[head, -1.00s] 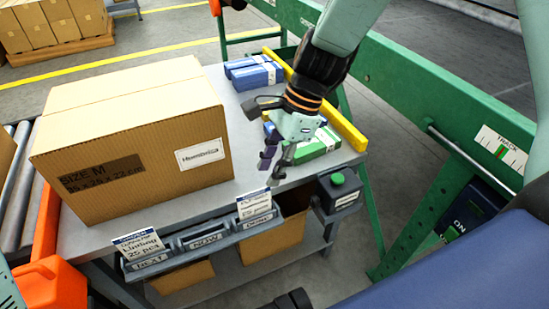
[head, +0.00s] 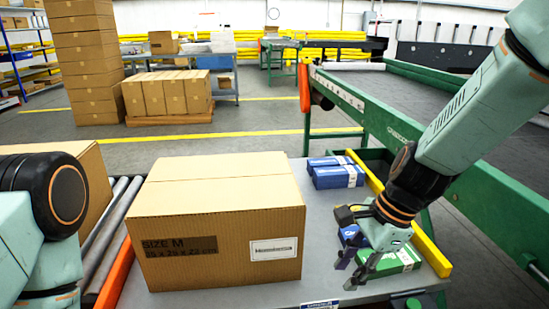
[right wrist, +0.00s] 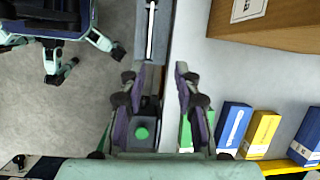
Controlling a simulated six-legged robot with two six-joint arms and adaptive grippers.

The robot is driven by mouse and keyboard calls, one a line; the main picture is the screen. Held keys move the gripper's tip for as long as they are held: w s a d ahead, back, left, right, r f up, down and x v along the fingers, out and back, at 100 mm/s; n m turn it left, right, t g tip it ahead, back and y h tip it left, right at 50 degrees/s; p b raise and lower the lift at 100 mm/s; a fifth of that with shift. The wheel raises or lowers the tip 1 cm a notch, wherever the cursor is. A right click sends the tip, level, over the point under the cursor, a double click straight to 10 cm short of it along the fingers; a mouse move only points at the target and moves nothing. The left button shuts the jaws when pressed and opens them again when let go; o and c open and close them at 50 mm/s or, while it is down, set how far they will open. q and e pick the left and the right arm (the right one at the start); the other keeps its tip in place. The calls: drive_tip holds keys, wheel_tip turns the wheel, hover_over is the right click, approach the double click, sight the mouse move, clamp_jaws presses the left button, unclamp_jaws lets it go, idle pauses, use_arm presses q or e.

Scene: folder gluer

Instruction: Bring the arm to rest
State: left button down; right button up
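My right gripper (head: 350,275) hangs over the right part of the grey worktable (head: 230,292), fingers pointing down, right of the large carton. It is empty and apart from the carton. In the right wrist view its two fingers (right wrist: 161,72) stand apart with nothing between them. A green pack (head: 397,262) and a blue pack lie behind and beside it, partly covered by it. My left arm (head: 45,215) shows at the left edge of the head view; its gripper is out of the picture.
The size M carton (head: 218,222) stands on the table. Two blue packs (head: 335,175) lie behind, beside a yellow rail (head: 428,250). A green machine frame (head: 480,190) borders the right. A green button (right wrist: 141,133) on a grey box lies below the gripper's left side in the wrist view.

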drive_tip(key=s+d+f+n+t+h+p, duration=0.2)
drive_tip(key=s+d+f+n+t+h, duration=0.15)
drive_tip(key=d+f+n, duration=0.55)
drive_tip(key=s+a+f+n+g+p, duration=0.1)
drive_tip(key=s+f, duration=0.4)
drive_tip(key=s, duration=0.6)
drive_tip(key=s+a+f+n+g+p, duration=0.2)
drive_tip(key=s+f+n, duration=0.3)
drive_tip(key=s, duration=0.6)
drive_tip(key=shift+s+a+n+g+h, duration=0.35)
drive_tip(key=shift+a+n+g, duration=0.15)
drive_tip(key=shift+g, duration=0.05)
drive_tip(key=shift+f, duration=0.1)
